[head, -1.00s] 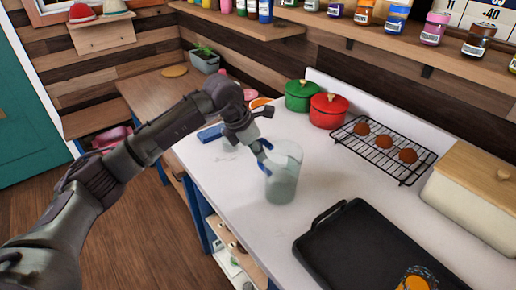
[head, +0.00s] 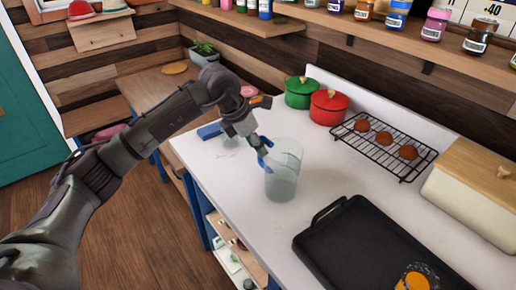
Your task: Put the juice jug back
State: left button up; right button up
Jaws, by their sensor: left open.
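A clear, bluish glass jug (head: 283,178) stands upright on the white counter, near its left edge. It looks empty. My left gripper (head: 264,156) is at the upper left side of the jug, its blue fingertips close to the rim and wall. It is open; whether a finger touches the glass I cannot tell.
A black griddle tray (head: 360,250) lies in front right of the jug. Green (head: 299,92) and red (head: 329,107) pots and a wire rack (head: 386,146) with brown round items stand behind. A blue object (head: 210,130) lies behind my left wrist.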

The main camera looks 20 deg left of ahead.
pick_arm(q)
jog(key=b+v, duration=0.1)
jog(key=v, duration=0.9)
jog(key=shift+r, duration=0.15)
jog(key=shift+a, duration=0.1)
